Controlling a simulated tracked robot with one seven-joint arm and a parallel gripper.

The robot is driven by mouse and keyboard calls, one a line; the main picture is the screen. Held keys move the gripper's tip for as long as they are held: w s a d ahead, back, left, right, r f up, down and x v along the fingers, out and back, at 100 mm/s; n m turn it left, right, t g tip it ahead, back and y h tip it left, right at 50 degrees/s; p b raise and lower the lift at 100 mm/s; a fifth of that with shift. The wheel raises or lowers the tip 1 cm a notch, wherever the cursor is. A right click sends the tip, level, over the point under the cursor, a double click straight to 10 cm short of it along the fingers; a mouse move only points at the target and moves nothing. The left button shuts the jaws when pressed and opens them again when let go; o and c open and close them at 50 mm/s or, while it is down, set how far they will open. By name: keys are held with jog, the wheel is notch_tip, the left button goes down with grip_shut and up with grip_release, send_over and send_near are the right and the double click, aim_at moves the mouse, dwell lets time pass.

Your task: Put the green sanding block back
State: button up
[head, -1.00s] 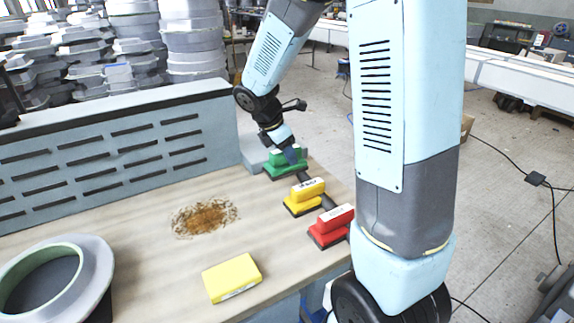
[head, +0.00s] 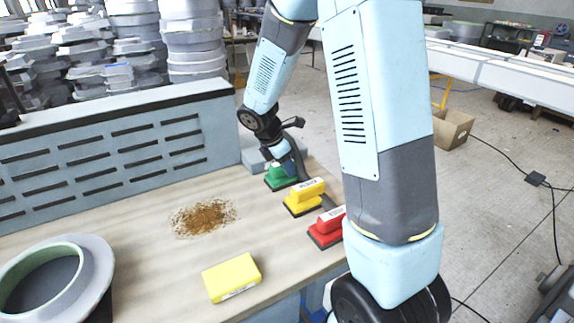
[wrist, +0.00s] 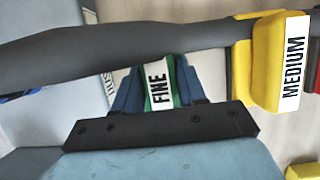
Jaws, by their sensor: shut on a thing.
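The green sanding block (head: 279,183) is at the far right end of the wooden bench, at the back of a row of blocks. My gripper (head: 284,168) comes down on it from above and is shut on it. In the wrist view, the block's white FINE label (wrist: 159,90) and a strip of green show between my two blue fingers (wrist: 157,84). Most of the block is hidden there. I cannot tell whether its base touches the bench or hangs just above. A yellow sanding block (head: 304,198), labelled MEDIUM in the wrist view (wrist: 268,60), stands nearest to it.
A red block (head: 326,229) stands in front of the yellow one. A dark hose-like band (wrist: 70,58) crosses the wrist view above my fingers. A grey box (head: 252,155) is behind the green block. Brown dust (head: 205,217), a loose yellow block (head: 232,278) and a round mould (head: 93,262) lie left.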

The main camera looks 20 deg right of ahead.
jog(key=o, duration=1)
jog(key=v, duration=1.1)
jog(key=shift+s+a+r, duration=0.1)
jog(key=shift+a+r, duration=0.05)
jog(key=shift+r, duration=0.2)
jog(key=shift+s+d+r+m+t+y, duration=0.8)
jog(key=shift+s+r+m, duration=1.25)
jog(key=shift+s+m, duration=1.65)
jog(key=shift+s+d+r+m+t+y, duration=0.75)
jog(key=shift+s+r+m, duration=1.35)
jog(key=shift+s+m, duration=1.6)
jog(key=shift+s+d+r+m+t+y, duration=0.8)
jog(key=shift+s+r+m, duration=1.6)
jog(key=shift+s, duration=2.25)
jog(key=shift+a+f+m, duration=0.1)
jog(key=shift+f+m, duration=0.2)
jog(key=shift+f, duration=0.05)
